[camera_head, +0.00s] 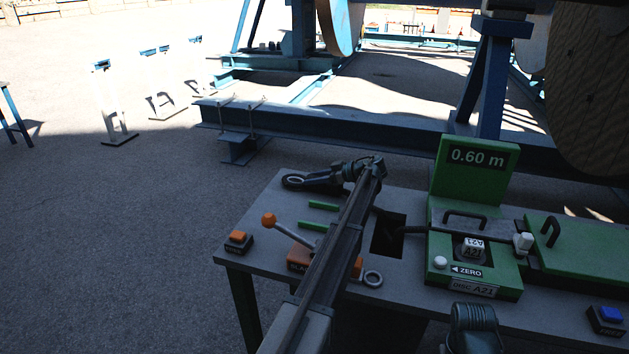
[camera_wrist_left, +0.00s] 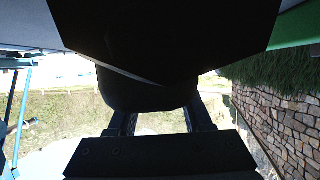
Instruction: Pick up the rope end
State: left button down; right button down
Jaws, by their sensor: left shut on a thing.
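The measuring device (camera_head: 470,250) is green, with a 0.60 m display, and stands on a grey worktable (camera_head: 255,268). A short dark rope piece (camera_head: 407,229) comes out of its left side over a dark opening in the table. My left arm crosses the table in front of the camera, and its wrist is above the back edge. My left gripper (camera_head: 318,182) is left of that wrist. In the left wrist view its fingers (camera_wrist_left: 160,122) are shut on a dark rounded thing (camera_wrist_left: 150,90), too dark to identify.
An orange-knobbed lever (camera_head: 268,219), an orange button box (camera_head: 238,242) and two green rods (camera_head: 318,206) are on the left of the table. A metal ring (camera_head: 373,278) lies right of my arm. A blue button (camera_head: 608,315) is at the right. Blue reel frames (camera_head: 380,132) stand behind.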

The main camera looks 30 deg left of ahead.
aim_at(314, 177)
pick_arm(q)
jog(key=shift+r+p, duration=1.65)
jog(key=shift+r, duration=0.25)
jog(key=d, duration=0.5)
jog(key=w+d, duration=0.1)
jog(key=d, duration=0.4)
jog(key=d+r+p, duration=0.1)
jog(key=d, duration=0.4)
jog(key=shift+w+d, duration=0.35)
jog(key=shift+d, duration=0.05)
